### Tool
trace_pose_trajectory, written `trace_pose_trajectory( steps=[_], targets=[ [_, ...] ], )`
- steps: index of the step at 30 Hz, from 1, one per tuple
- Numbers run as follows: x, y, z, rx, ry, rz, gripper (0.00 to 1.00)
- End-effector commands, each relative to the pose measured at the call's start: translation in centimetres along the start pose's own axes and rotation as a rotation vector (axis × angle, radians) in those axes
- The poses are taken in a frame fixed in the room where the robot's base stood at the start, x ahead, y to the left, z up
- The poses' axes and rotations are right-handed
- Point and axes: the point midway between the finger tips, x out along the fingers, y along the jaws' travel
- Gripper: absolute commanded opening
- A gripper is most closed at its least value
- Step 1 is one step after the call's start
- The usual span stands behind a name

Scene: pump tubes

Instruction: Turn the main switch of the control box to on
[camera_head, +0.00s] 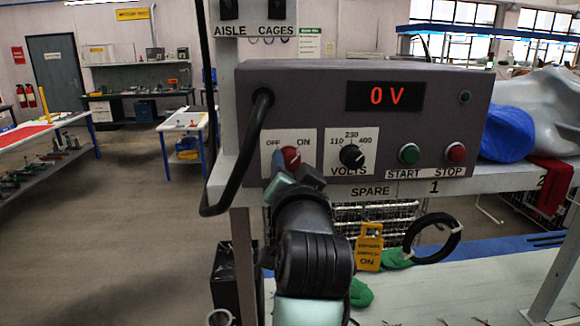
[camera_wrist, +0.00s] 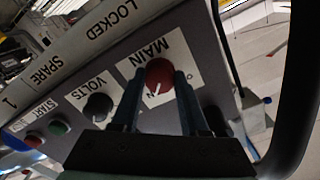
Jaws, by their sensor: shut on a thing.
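The grey control box (camera_head: 365,120) stands on a shelf and its display reads 0 V. The main switch is a red knob (camera_head: 291,155) on a white plate marked OFF at left and ON at right. It also shows in the wrist view (camera_wrist: 159,74), where its white pointer line points towards the partly hidden ON mark. My gripper (camera_head: 293,168) is at the knob, its fingers on either side, shut on it; the fingers also show in the wrist view (camera_wrist: 157,88). My arm and fingers hide the lower part of the plate in the head view.
The black volts knob (camera_head: 352,156) is just right of the main switch, with the green start button (camera_head: 409,153) and red stop button (camera_head: 455,152) further right. A thick black cable (camera_head: 236,170) loops close to my gripper's left. A yellow tag (camera_head: 369,250) hangs below the shelf.

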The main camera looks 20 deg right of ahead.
Motion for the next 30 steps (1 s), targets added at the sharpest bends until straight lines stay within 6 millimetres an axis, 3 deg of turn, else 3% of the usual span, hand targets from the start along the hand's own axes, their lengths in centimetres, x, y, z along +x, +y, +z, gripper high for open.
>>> trace_pose_trajectory(
  steps=[6,7,11,23,30],
  targets=[
    [0.0,0.0,0.1,0.003,-0.002,-0.001,0.0],
    [0.0,0.0,0.1,0.003,-0.001,-0.001,0.49],
    [0.0,0.0,0.0,0.002,-0.001,-0.001,0.73],
    [-0.4,0.1,0.1,0.0,0.001,-0.001,0.74],
    [-3.8,0.2,0.3,0.0,0.004,-0.002,0.74]
  ],
)
